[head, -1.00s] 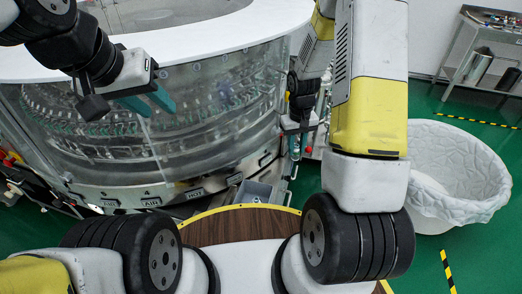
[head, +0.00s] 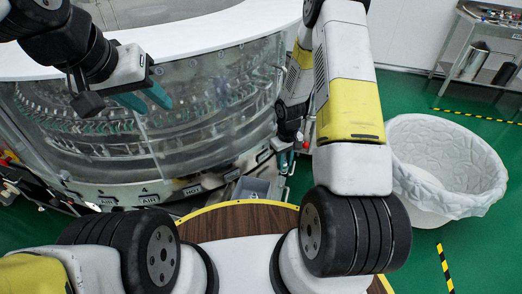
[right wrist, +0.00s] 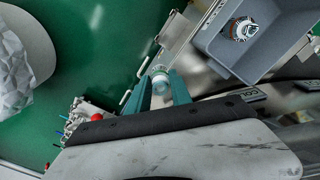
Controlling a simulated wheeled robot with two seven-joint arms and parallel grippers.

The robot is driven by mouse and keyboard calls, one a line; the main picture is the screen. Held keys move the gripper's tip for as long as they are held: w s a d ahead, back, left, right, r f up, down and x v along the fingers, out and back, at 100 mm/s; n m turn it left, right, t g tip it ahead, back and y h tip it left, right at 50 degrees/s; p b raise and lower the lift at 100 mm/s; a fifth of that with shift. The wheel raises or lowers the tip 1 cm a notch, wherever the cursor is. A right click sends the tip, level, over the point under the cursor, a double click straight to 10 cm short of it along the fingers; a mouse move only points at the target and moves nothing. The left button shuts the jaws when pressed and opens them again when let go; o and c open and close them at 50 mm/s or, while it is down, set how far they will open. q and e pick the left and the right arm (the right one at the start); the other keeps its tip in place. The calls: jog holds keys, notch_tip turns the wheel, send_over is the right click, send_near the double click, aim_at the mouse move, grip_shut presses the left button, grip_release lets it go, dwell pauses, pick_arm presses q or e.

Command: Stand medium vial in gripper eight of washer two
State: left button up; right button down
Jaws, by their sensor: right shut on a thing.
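My right gripper (right wrist: 160,92) is shut on a vial (right wrist: 160,76), which shows end-on between the teal fingertips as a pale, clear piece with a greenish ring. In the head view my right gripper (head: 285,160) hangs beside the front right of the washer, and the vial in it is too small to make out. My left gripper (head: 146,97) is open and empty in front of the washer's clear wall. The round washer (head: 150,130) has a white top rim, with a ring of many small grippers blurred behind the clear wall. Washer and gripper numbers cannot be read.
A grey bin (right wrist: 216,44) on the washer's front holds another vial-like item (right wrist: 241,29); the bin also shows in the head view (head: 236,194). A white lined basket (head: 410,190) stands on the green floor at right. A metal cart (head: 470,60) stands at the back right.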

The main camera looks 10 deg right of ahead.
jog(key=w+a, duration=0.2)
jog(key=a, duration=0.4)
jog(key=shift+w+a+f, duration=0.1)
jog(key=shift+w+f, duration=0.05)
jog(key=shift+f, duration=1.05)
jog(key=shift+w+a+f, duration=0.1)
jog(key=shift+f, duration=1.05)
jog(key=shift+w+a+f, duration=0.1)
jog(key=shift+w+f, duration=0.05)
jog(key=shift+f, duration=1.05)
jog(key=shift+f, duration=0.1)
jog(key=c, duration=1.2)
grip_release()
jog(key=shift+o, duration=0.2)
